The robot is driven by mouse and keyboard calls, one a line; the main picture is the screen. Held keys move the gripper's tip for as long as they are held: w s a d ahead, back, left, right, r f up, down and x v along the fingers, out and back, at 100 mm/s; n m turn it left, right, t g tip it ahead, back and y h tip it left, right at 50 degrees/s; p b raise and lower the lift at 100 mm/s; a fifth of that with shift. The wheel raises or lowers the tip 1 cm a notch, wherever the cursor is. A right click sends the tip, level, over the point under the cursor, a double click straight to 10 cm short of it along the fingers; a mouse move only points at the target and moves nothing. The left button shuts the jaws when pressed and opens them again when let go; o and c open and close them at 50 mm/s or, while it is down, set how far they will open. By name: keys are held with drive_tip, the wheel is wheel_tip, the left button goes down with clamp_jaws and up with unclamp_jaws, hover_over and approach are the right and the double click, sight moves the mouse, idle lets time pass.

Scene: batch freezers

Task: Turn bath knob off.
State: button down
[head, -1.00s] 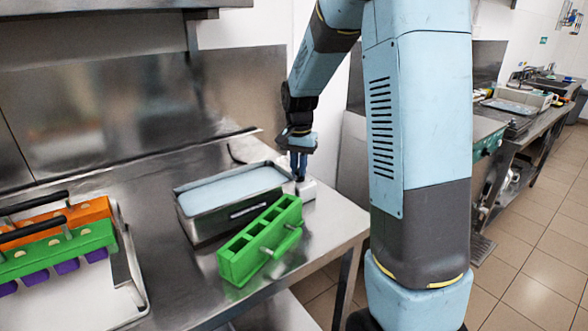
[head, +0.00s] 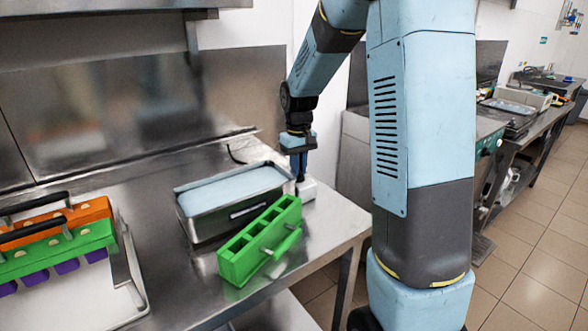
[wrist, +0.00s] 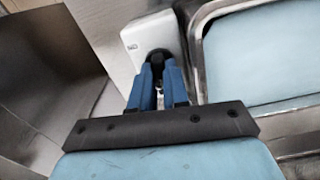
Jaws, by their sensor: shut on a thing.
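The bath is a rectangular steel tub (head: 208,229) of pale blue liquid on the steel counter. A white control box (head: 309,190) stands at its right end. In the wrist view the white box (wrist: 130,38) carries a round black knob (wrist: 158,56). My gripper (head: 299,176) points down at the box. In the wrist view my gripper's blue fingers (wrist: 158,68) are closed around the knob, one on each side, and partly hide it. The knob's pointer or marking cannot be made out.
A green mould block (head: 240,262) stands just in front of the bath. Orange (head: 85,211) and green (head: 95,238) moulds with black handles lie on a tray at the left. A steel backsplash (head: 150,110) rises behind. The counter's right edge is close to the box.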

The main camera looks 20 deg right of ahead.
drive_tip(key=shift+d+n, duration=0.1)
drive_tip(key=shift+n, duration=0.4)
drive_tip(key=c, duration=1.1)
unclamp_jaws()
drive_tip(key=shift+r, duration=0.1)
wheel_tip(320, 180, up, 14)
drive_tip(key=shift+f, duration=0.2)
